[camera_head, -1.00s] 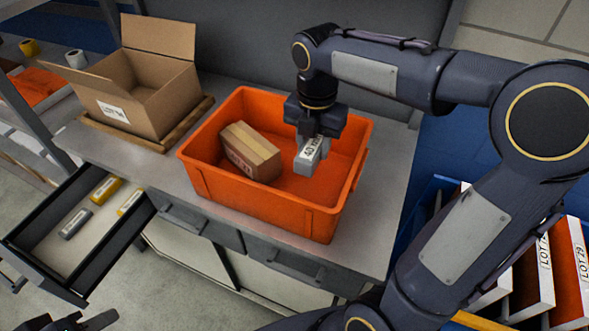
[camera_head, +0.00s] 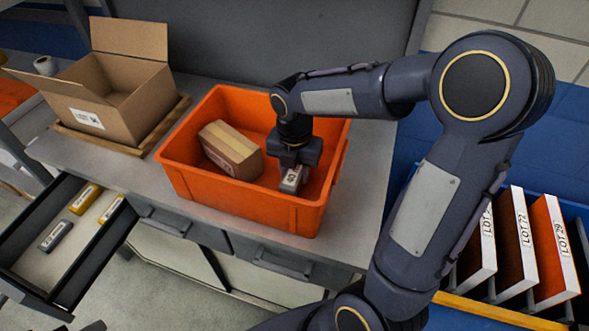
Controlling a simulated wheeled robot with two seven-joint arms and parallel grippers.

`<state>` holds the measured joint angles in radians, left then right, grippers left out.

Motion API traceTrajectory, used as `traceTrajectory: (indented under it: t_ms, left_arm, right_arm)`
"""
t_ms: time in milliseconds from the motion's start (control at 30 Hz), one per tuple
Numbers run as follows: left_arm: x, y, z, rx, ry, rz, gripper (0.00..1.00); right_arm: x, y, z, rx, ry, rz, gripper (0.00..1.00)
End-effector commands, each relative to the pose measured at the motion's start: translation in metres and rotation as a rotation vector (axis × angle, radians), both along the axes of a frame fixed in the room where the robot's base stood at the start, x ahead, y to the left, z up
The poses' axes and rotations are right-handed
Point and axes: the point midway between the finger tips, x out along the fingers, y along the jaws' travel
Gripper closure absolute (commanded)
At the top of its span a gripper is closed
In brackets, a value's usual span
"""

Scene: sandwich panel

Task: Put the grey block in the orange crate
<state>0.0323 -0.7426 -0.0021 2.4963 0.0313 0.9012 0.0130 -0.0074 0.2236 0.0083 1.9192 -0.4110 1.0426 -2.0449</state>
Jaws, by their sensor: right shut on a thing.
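The orange crate (camera_head: 240,200) stands on the grey worktop. My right gripper (camera_head: 293,176) reaches down inside the crate at its right side. It is shut on the grey block (camera_head: 291,181), which has a white label with dark print. The block is low in the crate; whether it touches the floor I cannot tell. The crate's front wall stands just in front of it. Only a dark piece of my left gripper (camera_head: 94,326) may show at the bottom left edge, too little to tell its state.
A taped cardboard box (camera_head: 229,150) lies in the crate, left of my gripper. An open carton (camera_head: 112,112) stands on a wooden board at the left. An open drawer (camera_head: 40,268) holds a grey block and yellow ones. A blue bin (camera_head: 576,208) with lot-labelled panels is at the right.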

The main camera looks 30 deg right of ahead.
Motion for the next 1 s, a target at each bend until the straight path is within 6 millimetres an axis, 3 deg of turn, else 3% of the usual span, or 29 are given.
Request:
traceTrajectory:
  t_ms: [100, 133, 267, 667, 1000]
  left_arm:
    - [0.0, 0.0, -0.003, 0.0, 0.0, 0.0, 0.64]
    - [0.0, 0.0, -0.002, 0.0, 0.0, 0.0, 0.64]
    - [0.0, 0.0, -0.002, 0.0, 0.0, 0.0, 0.64]
    - [0.0, 0.0, 0.001, 0.0, 0.0, 0.0, 0.64]
    - [0.0, 0.0, 0.006, 0.0, 0.0, 0.0, 0.64]
  right_arm:
    - [0.0, 0.0, -0.004, 0.001, -0.001, 0.0, 0.91]
    - [0.0, 0.0, -0.003, 0.0, 0.0, 0.0, 0.6]
    - [0.0, 0.0, -0.002, 0.0, 0.0, 0.0, 0.43]
    - [0.001, 0.0, 0.006, 0.001, -0.002, 0.0, 0.42]
    - [0.001, 0.0, 0.075, 0.0, -0.006, 0.0, 0.42]
